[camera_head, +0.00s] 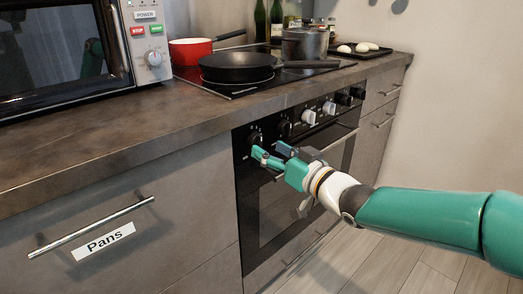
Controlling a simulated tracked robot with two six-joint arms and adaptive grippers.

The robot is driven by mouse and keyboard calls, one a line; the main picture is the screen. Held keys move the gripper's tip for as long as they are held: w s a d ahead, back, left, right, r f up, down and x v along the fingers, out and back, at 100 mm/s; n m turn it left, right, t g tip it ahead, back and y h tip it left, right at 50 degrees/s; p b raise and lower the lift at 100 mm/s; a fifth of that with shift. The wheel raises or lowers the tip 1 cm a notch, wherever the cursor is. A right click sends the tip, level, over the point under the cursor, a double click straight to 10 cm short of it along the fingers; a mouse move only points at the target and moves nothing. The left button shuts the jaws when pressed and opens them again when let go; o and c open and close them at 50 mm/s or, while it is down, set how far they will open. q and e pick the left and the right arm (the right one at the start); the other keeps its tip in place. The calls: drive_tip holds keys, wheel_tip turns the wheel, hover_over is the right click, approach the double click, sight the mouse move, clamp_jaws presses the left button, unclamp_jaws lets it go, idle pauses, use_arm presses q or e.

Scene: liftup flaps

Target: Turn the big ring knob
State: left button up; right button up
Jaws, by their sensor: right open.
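A row of several knobs runs along the black front panel of the oven (275,205). The leftmost knob (256,138) is dark and round, and looks fairly large. I cannot tell for sure which knob is the big ring knob. My right gripper (270,151) is open, with its fingertips just below and in front of the leftmost knob. I cannot tell whether a finger touches it. A dark knob (285,128) sits to its right, then silver ones (309,117). My left gripper is not in view.
A drawer labelled Pans (103,241) with a bar handle is left of the oven. The oven's handle lies behind my right gripper. Above, the countertop (130,140) holds a microwave (65,50), a black pan (238,66) and pots. The floor at right is clear.

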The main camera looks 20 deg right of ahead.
sight(261, 144)
drive_tip(key=shift+x, duration=1.9)
drive_tip(key=c, duration=1.2)
